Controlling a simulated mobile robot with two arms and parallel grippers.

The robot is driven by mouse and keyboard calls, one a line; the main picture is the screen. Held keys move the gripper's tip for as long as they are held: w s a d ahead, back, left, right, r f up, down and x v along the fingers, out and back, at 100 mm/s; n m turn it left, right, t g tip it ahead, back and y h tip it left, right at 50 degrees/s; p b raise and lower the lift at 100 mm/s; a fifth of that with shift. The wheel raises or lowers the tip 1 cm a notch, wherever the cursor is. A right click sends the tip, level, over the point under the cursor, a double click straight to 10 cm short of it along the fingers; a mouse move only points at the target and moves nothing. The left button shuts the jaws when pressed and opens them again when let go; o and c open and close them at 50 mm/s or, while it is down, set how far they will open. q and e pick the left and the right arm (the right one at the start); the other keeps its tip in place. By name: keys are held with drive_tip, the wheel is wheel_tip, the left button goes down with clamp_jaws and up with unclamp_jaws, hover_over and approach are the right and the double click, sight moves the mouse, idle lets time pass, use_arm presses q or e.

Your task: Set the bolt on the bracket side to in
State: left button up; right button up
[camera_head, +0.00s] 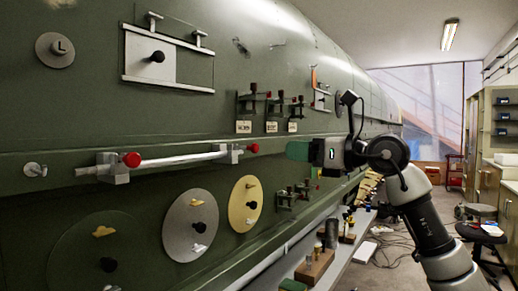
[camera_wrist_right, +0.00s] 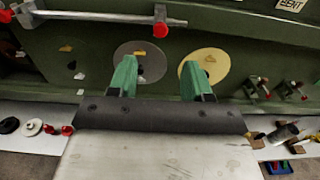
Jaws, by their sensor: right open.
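A silver rod (camera_head: 185,159) runs along the green fuselage side through two grey blocks (camera_head: 116,168), each with a red knob. In the right wrist view the rod (camera_wrist_right: 95,16) crosses the top left, with a red knob (camera_wrist_right: 160,30) near its right end. Which part is the bracket-side bolt I cannot tell for sure. Small fittings with dark red knobs and tags (camera_head: 270,108) sit higher on the skin. My right gripper (camera_head: 297,151) is just right of the rod's right end; its green fingers (camera_wrist_right: 160,78) are apart and empty. My left gripper is out of view.
Grey (camera_head: 190,225) and yellow (camera_head: 245,202) discs with knobs are below the rod. A framed panel (camera_head: 150,62) with a black knob is above it. A shelf (camera_head: 318,262) with loose parts runs along the bottom. Floor to the right holds cables and a stool (camera_head: 480,232).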

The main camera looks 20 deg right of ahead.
sight(257, 147)
drive_tip(key=p+x, duration=0.3)
drive_tip(key=x, duration=0.6)
drive_tip(key=shift+w+a+r+p, duration=0.15)
drive_tip(key=shift+p, duration=0.2)
drive_tip(key=shift+w+a, duration=0.45)
drive_tip(key=shift+w, duration=0.15)
drive_tip(key=shift+c, duration=0.4)
clamp_jaws()
